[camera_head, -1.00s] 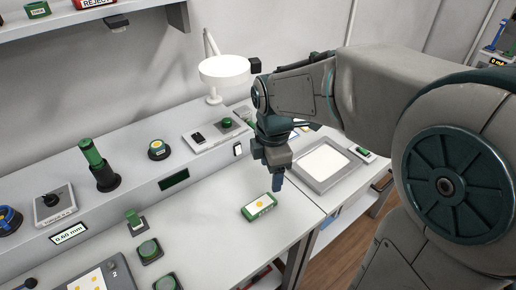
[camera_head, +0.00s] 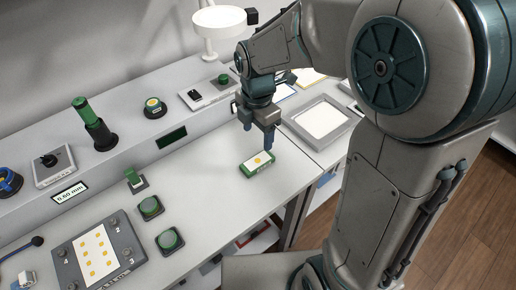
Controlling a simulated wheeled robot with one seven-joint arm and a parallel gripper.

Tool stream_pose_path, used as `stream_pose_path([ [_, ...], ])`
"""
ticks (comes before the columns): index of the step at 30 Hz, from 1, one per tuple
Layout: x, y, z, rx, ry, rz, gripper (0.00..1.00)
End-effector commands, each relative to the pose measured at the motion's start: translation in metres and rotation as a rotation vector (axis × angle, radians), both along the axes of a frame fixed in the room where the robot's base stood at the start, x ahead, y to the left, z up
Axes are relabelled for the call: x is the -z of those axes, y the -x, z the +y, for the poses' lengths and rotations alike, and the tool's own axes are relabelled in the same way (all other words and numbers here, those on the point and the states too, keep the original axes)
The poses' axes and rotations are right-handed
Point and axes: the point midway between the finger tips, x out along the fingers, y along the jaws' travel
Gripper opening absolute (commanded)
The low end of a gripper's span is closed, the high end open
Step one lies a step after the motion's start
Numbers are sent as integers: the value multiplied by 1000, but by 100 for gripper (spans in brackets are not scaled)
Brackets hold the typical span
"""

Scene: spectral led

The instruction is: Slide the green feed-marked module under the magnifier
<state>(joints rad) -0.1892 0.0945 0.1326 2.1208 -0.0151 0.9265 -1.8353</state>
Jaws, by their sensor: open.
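The green module (camera_head: 257,164) lies on the white bench top near its right end. Its pale upper face carries a yellow dot. My gripper (camera_head: 257,136) points down just behind and above the module, with its jaws open and empty. One finger is near the module's far edge; I cannot tell whether it touches. The round white magnifier lamp (camera_head: 219,19) stands on an arm on the raised back ledge, behind and left of my gripper.
A grey tray with a white panel (camera_head: 321,120) sits right of the module. Green buttons (camera_head: 169,240), a green lever (camera_head: 134,178) and a numbered plate with yellow dots (camera_head: 97,256) lie front left. The bench between them and the module is clear.

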Motion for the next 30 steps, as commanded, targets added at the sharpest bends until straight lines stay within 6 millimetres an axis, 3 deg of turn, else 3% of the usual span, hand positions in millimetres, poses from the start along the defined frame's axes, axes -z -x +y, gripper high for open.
stream_pose_path([
  [9,65,1,0,0,2,6,65],
  [15,95,1,0,0,1,3,65],
  [21,109,0,0,1,0,2,65],
  [30,110,0,0,1,0,0,65],
])
